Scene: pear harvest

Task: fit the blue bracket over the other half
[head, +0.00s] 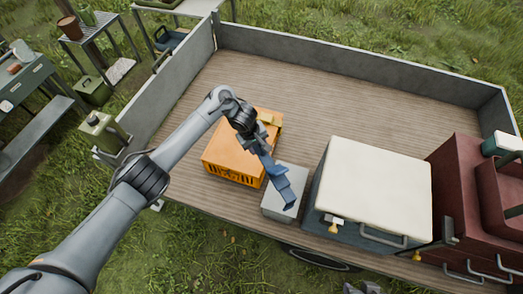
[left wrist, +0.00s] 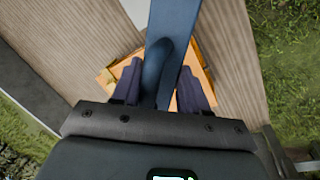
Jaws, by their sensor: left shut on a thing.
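My left gripper (head: 256,146) is shut on the blue bracket (head: 274,172), which slants down and right from the fingers, over the gap between an orange crate and a small grey box. In the left wrist view, the long blue bracket (left wrist: 174,25) runs up and away between the two dark fingers of my left gripper (left wrist: 158,88). In the head view, the bracket's wider lower end overlaps the grey box (head: 287,207); I cannot tell whether it touches it. I cannot make out the other half as a separate piece. My right gripper is not clearly visible.
The orange crate (head: 228,155) stands on the wooden trailer bed (head: 310,90) under my left arm. A pale-lidded cooler (head: 376,180) and a dark red toolbox (head: 465,200) stand to the right. Low grey walls (head: 350,66) edge the bed. Its far middle is clear.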

